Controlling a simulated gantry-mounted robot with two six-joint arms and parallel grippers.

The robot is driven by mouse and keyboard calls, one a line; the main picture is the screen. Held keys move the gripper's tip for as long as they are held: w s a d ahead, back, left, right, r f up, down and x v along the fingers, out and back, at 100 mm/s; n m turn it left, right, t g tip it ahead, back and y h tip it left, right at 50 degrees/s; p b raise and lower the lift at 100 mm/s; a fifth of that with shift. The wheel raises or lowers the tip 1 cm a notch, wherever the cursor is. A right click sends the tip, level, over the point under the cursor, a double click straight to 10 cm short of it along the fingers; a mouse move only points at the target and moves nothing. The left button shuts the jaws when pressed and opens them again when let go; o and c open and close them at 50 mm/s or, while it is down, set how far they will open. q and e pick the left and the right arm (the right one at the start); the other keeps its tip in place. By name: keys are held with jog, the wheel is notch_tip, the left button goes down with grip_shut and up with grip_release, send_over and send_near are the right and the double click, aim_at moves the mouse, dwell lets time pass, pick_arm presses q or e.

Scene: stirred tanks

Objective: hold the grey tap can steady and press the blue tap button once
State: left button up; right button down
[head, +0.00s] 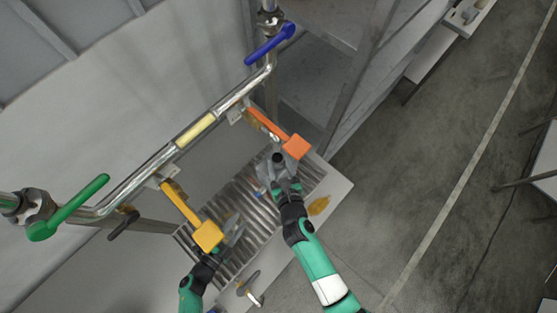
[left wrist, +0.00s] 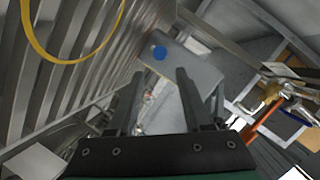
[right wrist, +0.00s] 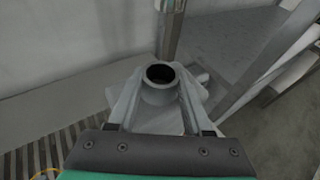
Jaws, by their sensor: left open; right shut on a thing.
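The grey tap can (head: 277,158) has a dark round opening on top, which shows clearly in the right wrist view (right wrist: 160,75). My right gripper (head: 280,172) is shut on the can, with one finger on each side of it. The blue tap button (left wrist: 159,53) is a round spot on a grey body in the left wrist view; it is a small blue spot left of my right gripper in the head view (head: 260,191). My left gripper (head: 234,232) is open and empty, apart from the button and lower left of it, partly beside the yellow handle.
A pipe (head: 140,180) with a yellow handle (head: 207,235), an orange handle (head: 297,146), a green lever (head: 70,208) and a blue lever (head: 270,43) crosses above. A ribbed metal tray (head: 262,238) lies below. A yellow ring (left wrist: 75,58) is near my left gripper.

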pick_arm(q)
jog(key=shift+c, duration=0.3)
grip_shut()
dwell(1.6)
